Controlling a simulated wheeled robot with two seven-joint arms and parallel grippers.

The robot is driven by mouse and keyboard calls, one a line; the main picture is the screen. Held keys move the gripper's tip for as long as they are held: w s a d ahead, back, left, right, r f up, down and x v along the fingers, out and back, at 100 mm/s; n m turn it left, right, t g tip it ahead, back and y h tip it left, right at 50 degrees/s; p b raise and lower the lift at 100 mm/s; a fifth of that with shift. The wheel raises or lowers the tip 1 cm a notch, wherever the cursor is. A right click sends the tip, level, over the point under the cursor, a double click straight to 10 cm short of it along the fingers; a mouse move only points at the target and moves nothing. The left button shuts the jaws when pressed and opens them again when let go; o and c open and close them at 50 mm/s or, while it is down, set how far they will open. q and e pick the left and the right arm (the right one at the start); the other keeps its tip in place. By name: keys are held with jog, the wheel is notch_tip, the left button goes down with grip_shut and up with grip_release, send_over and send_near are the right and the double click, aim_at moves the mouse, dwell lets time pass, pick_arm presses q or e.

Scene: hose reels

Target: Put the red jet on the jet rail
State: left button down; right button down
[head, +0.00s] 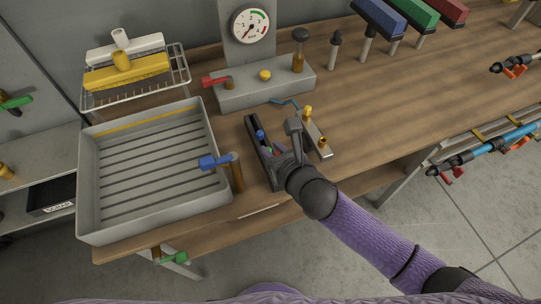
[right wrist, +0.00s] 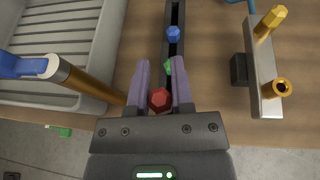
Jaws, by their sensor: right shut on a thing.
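The jet rail (head: 252,128) is a dark, narrow slotted bar on the bench; it also shows in the right wrist view (right wrist: 176,12). A blue jet (right wrist: 173,32) and a green jet (right wrist: 168,66) sit along the rail, the green one nearer my gripper. The red jet (right wrist: 159,98) is a faceted red piece between the purple fingers of my right gripper (right wrist: 160,82), which is shut on it. The red jet is over or at the near part of the rail; whether it touches the rail is hidden. My left gripper is not in view.
A metal block with brass fittings (head: 318,140) stands close right of the rail. A grey ribbed tray (head: 90,200) and a brass tap with blue handle (head: 236,175) are left. A gauge stand (head: 265,87) is behind.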

notch_tip(320, 180, down, 6)
jog(key=shift+r+b, duration=0.2)
jog(key=shift+b, duration=0.95)
jog(key=shift+r, duration=0.2)
jog(key=shift+f+b, duration=0.3)
jog(key=shift+f, duration=0.35)
jog(key=c, duration=0.5)
grip_release()
jog(key=shift+d, duration=0.1)
